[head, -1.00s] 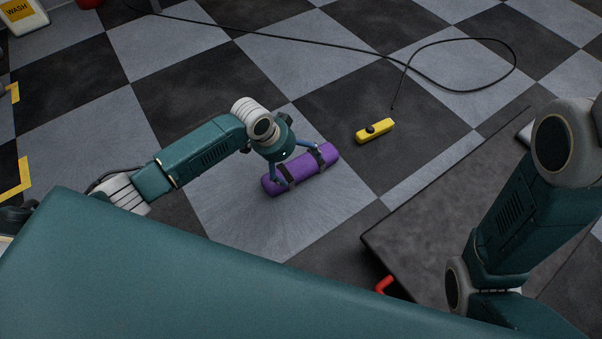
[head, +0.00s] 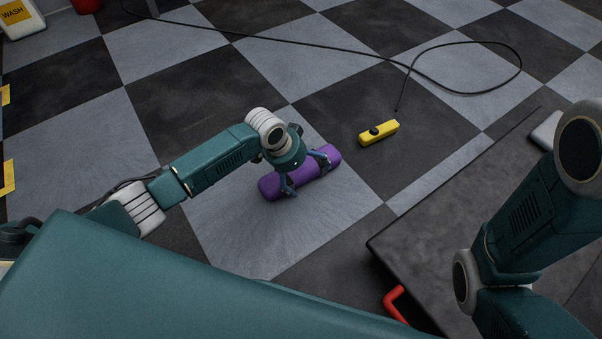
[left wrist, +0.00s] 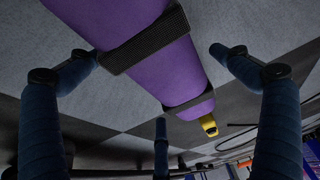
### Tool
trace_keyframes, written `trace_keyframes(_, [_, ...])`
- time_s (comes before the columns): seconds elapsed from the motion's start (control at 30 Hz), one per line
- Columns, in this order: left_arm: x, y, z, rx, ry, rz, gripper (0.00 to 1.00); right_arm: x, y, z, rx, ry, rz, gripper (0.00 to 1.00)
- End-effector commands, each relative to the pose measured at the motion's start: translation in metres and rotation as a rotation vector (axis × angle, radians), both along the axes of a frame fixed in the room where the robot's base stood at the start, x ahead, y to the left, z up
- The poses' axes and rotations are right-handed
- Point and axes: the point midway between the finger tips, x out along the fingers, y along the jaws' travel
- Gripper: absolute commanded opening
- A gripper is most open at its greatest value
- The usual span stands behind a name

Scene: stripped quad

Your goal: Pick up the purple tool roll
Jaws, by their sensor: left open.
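The purple tool roll (head: 269,187) lies on the checkered floor, a cylinder slanting up to the right. In the left wrist view the roll (left wrist: 170,62), with two dark straps, runs between the spread fingers of the left gripper (left wrist: 150,60). One finger is at the left and one at the right; a third shows below. I cannot tell whether any finger touches the roll. My right gripper is out of view; only right arm links show.
A yellow pendant control (head: 379,132) lies on the floor right of the roll, and a black cable (head: 440,87) loops behind it. A dark low platform (head: 450,225) with a red handle (head: 394,304) is at the right. Floor left of the roll is clear.

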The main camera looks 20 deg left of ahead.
Motion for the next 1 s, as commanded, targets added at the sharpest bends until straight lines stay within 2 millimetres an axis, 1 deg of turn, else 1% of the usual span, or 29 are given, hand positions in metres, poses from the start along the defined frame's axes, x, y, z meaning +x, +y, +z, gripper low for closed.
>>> trace_keyframes(0.03, [0.000,0.000,0.001,0.000,0.000,0.000,1.00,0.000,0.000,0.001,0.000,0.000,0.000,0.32])
trace_keyframes(0.17, [0.000,0.000,0.001,0.000,0.000,0.000,0.74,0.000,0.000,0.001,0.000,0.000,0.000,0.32])
trace_keyframes(0.2, [0.000,0.000,0.001,0.000,0.000,0.000,0.66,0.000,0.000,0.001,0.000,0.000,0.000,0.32])
trace_keyframes(0.27, [0.000,0.000,0.001,0.000,0.000,0.000,0.54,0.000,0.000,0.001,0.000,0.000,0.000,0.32])
trace_keyframes(0.3, [0.000,0.000,0.001,0.000,0.000,0.000,0.46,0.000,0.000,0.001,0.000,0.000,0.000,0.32])
trace_keyframes(0.37, [0.000,0.000,0.001,0.000,0.000,0.000,0.34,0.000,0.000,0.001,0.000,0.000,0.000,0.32])
trace_keyframes(0.4, [0.001,0.000,0.002,-0.003,-0.004,0.000,0.32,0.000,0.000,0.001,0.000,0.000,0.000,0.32])
trace_keyframes(0.63, [0.001,0.000,0.003,-0.002,-0.004,0.000,0.32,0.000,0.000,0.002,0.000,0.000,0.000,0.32])
trace_keyframes(0.77, [0.001,0.000,0.010,-0.002,-0.004,0.000,0.32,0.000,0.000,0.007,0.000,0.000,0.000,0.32])
trace_keyframes(0.87, [0.002,0.000,0.021,-0.002,-0.005,-0.001,0.32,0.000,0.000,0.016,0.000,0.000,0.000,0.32])
trace_keyframes(0.97, [0.002,0.000,0.038,-0.002,-0.006,0.000,0.32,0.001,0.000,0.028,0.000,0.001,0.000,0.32])
trace_keyframes(1.0, [0.002,0.000,0.046,-0.003,-0.007,0.001,0.32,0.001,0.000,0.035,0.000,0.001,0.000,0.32])
